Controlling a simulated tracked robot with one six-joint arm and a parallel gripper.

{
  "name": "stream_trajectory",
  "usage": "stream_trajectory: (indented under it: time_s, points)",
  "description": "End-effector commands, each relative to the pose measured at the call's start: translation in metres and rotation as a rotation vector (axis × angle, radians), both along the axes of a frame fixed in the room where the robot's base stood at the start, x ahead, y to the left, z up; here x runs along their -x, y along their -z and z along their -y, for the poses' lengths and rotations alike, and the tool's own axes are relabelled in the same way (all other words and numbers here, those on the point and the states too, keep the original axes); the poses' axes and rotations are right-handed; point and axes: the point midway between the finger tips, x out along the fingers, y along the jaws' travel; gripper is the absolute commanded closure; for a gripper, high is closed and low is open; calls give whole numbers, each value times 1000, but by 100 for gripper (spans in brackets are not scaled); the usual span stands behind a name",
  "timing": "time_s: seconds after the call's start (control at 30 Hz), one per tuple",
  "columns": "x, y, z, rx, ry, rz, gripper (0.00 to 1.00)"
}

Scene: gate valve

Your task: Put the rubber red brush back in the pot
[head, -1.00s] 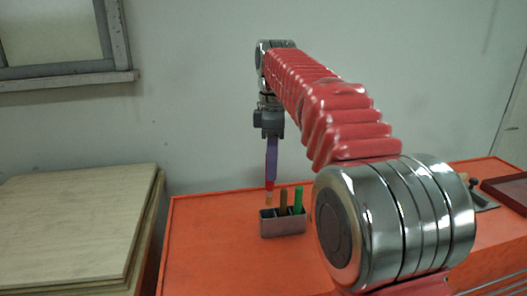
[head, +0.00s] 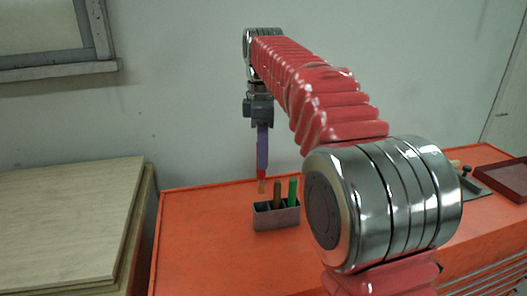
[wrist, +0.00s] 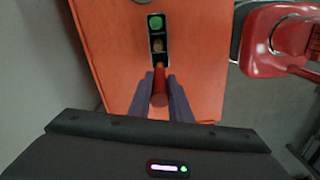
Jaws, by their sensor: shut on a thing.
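My gripper (head: 262,168) is shut on the red brush (head: 261,175), which hangs upright with its tan tip down. The tip is just above the left end of the grey pot (head: 277,218), apart from it. In the wrist view the red brush (wrist: 160,82) sits between the two purple fingers (wrist: 160,98). It covers the near end of the pot, so that compartment is mostly hidden. A brown handle (head: 277,194) and a green handle (head: 292,192) stand in the pot's other compartments.
The pot stands on an orange bench top (head: 205,225), clear around its left side. A dark red tray (head: 503,178) lies at the far right. Stacked wooden boards (head: 70,215) stand left of the bench. A wall is behind.

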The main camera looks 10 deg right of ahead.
Motion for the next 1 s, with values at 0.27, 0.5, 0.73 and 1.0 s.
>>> stream_trajectory:
  time_s: [0.27, 0.5, 0.73, 1.0]
  points:
    - [0, 20, 0, 0, 0, 0, 100]
    - [1, 37, 1, 0, 1, -1, 100]
    - [0, 52, 1, 0, 2, 0, 100]
    - [0, 72, 1, 0, 3, -1, 100]
